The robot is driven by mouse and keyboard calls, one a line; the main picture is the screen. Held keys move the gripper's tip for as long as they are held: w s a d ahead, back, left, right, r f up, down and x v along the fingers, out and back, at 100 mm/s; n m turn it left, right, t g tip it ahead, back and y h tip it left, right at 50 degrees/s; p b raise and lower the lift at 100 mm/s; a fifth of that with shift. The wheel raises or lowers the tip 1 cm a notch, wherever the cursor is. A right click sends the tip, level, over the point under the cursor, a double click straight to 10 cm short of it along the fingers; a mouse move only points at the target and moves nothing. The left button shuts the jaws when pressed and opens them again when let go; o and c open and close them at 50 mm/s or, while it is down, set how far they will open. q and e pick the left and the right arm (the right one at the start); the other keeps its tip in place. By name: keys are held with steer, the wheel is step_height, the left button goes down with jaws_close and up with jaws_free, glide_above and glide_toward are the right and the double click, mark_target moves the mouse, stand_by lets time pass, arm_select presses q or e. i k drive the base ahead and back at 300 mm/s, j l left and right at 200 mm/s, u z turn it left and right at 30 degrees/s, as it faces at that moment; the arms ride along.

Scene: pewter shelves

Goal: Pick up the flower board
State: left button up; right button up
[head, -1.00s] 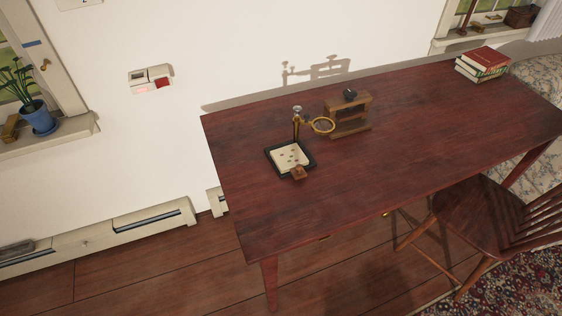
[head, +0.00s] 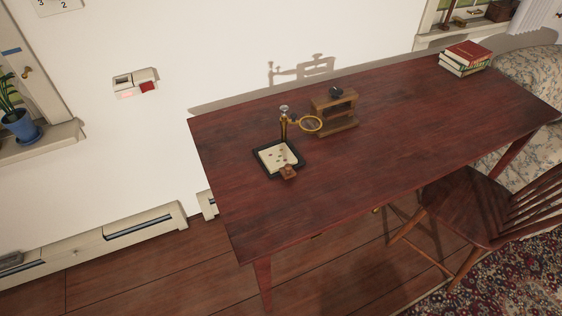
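A small square board (head: 278,158) with a black frame and a cream face with small dark spots lies flat on the dark red table, left of the table's middle; it looks like the flower board. A magnifier stand (head: 284,122) with a brass ring (head: 311,124) stands at its back edge; I cannot tell whether they are joined. A small brown wooden piece (head: 288,172) sits at the board's front corner, touching or overlapping it. Neither of my grippers is in view.
The table (head: 390,140) is mostly bare to the right and front. Stacked books (head: 464,58) lie at the far right corner. A wooden chair (head: 475,205) stands at the front right.

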mark_target(279, 158)
steer(key=i+l+u, duration=0.1)
steer(key=l+u, duration=0.25)
steer(key=l, duration=0.2)
steer(key=l+u, duration=0.35)
steer(key=l, duration=0.25)
steer(key=l+u, duration=0.35)
steer(key=l, duration=0.25)
